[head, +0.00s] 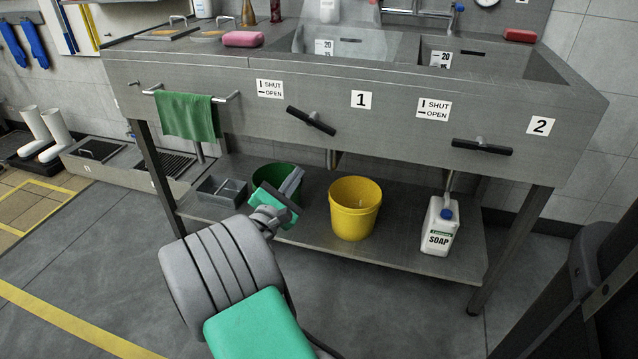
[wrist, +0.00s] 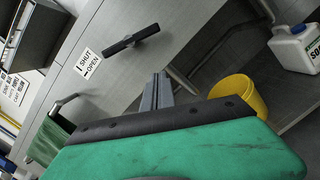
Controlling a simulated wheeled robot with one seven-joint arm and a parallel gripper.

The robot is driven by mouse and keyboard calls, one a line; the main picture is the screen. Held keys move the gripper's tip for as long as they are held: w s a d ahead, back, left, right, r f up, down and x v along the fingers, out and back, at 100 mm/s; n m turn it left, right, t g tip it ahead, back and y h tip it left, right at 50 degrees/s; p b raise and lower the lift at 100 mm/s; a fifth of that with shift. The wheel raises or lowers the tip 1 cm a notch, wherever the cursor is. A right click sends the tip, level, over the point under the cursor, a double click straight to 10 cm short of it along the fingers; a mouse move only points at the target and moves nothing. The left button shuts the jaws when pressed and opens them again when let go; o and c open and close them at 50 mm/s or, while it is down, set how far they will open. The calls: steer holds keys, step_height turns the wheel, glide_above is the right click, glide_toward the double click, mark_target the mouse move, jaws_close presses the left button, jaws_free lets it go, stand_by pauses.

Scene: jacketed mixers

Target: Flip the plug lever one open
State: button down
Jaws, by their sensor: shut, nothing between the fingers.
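Plug lever one (head: 311,120) is a black bar handle on the grey sink front, left of the "1" label (head: 361,100). It slants down to the right, between level and upright but nearer level. It also shows in the wrist view (wrist: 131,40), past the fingertips. The SHUT/OPEN sign (head: 270,88) marks upright as shut and level as open. My gripper (head: 296,178) is shut and empty, below and a little left of the lever and apart from it. In the wrist view its grey fingers (wrist: 157,90) are together.
Lever two (head: 482,147) lies about level along the panel at the right. A green towel (head: 188,117) hangs on a rail at the left. A yellow bucket (head: 354,208), green bucket (head: 272,178) and soap jug (head: 440,225) stand on the lower shelf. The panel around lever one is clear.

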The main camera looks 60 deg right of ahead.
mark_target(312, 119)
steer(key=d+r+p, duration=0.1)
steer(key=d, duration=0.2)
steer(key=s+d+r+n+p, duration=0.1)
steer(key=d+r+p, duration=0.1)
steer(key=d, duration=0.1)
steer(key=d+r+n+h+p, duration=0.1)
steer(key=d, duration=0.3)
steer(key=shift+s+r, duration=0.35)
steer(key=shift+s, duration=0.05)
